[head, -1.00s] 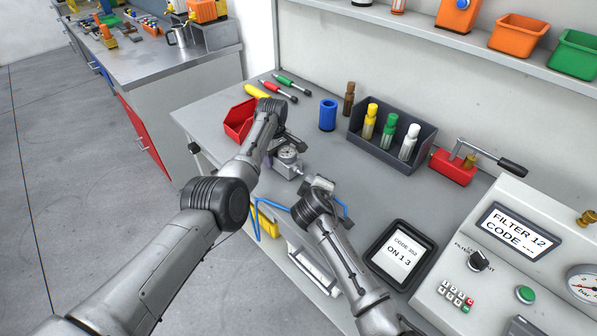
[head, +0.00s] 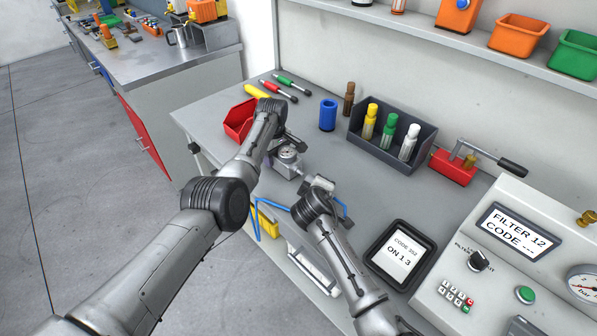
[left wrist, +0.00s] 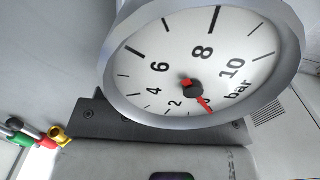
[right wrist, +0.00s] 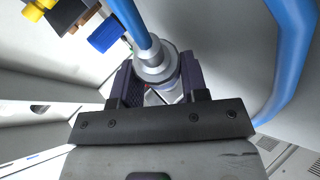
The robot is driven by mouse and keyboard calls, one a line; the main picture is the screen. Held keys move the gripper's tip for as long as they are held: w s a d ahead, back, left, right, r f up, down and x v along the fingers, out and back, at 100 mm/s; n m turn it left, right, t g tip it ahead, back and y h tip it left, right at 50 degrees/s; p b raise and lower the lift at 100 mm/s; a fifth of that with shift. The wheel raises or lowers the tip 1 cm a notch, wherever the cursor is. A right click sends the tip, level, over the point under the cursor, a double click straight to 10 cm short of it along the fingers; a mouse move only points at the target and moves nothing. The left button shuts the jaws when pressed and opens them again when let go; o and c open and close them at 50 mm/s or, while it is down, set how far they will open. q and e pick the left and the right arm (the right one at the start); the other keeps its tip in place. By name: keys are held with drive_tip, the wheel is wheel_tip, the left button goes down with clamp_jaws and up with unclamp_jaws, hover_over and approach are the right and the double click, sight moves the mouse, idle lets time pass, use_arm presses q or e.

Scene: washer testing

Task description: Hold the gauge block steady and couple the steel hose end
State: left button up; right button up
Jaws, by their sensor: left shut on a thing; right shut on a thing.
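The gauge block (head: 285,168) is a grey metal block with a round dial on top, standing on the bench. My left gripper (head: 292,143) is shut on it. In the left wrist view the dial (left wrist: 205,60) fills the upper part and hides the fingertips; its red needle points to the low end. My right gripper (head: 322,184) is shut on the steel hose end (right wrist: 156,66), with the blue hose (right wrist: 131,20) running out of it. In the head view the hose end is mostly hidden, a short way right of and nearer than the gauge block, seemingly apart.
A red bin (head: 240,118) stands left of the block and a blue cylinder (head: 327,115) behind it. The blue hose loops over the bench's front edge.

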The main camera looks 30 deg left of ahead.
use_arm(q)
drive_tip(key=shift+r, duration=0.1)
use_arm(e)
drive_tip(key=shift+d, duration=0.25)
drive_tip(key=shift+s+d, duration=0.15)
drive_tip(key=shift+d, duration=0.3)
drive_tip(key=shift+d, duration=0.15)
idle(1.4)
drive_tip(key=shift+s+d, duration=0.15)
drive_tip(key=shift+d, duration=0.35)
drive_tip(key=shift+d, duration=0.15)
drive_tip(key=shift+s+d, duration=0.2)
drive_tip(key=shift+d, duration=0.7)
drive_tip(key=shift+s+d, duration=0.2)
drive_tip(key=shift+d, duration=0.7)
use_arm(q)
drive_tip(key=o, duration=1.6)
